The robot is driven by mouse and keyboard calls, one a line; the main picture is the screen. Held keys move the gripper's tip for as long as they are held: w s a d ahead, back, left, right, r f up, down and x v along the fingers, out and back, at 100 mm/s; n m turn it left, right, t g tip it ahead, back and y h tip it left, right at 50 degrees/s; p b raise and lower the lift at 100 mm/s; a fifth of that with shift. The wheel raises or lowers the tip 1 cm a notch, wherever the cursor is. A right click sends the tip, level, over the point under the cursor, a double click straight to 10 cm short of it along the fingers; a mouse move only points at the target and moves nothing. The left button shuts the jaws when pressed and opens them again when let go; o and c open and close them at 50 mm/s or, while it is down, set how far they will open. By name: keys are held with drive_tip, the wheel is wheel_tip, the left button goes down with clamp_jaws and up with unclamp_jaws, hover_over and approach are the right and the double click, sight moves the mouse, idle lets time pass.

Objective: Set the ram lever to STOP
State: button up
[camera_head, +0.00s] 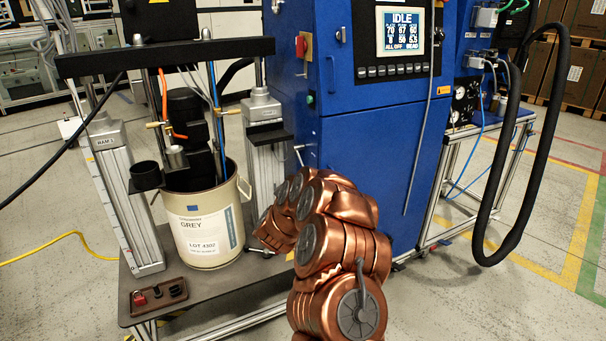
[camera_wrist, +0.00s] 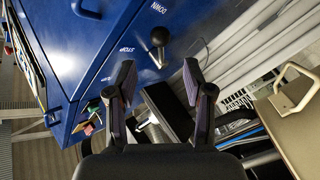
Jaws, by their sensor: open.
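The ram lever (camera_wrist: 158,38), a short stem with a black ball knob, is on the blue cabinet panel (camera_wrist: 110,30) in the wrist view. The word DOWN is printed above it and STOP to its left. I cannot tell exactly which label the lever points at. My gripper (camera_wrist: 159,74) is open and empty, its two dark fingers spread on either side below the knob in the picture. The knob appears just beyond the fingertips, not between them. In the head view my copper arm hides the gripper, and the lever cannot be made out clearly.
The blue cabinet (camera_head: 365,150) has a screen (camera_head: 404,35) reading IDLE and a red switch (camera_head: 302,46). A small brown tray (camera_head: 158,296) lies in front. A black hose (camera_head: 490,225) hangs at right.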

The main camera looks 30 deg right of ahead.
drive_tip(key=shift+x, duration=3.45)
drive_tip(key=shift+c, duration=0.4)
clamp_jaws()
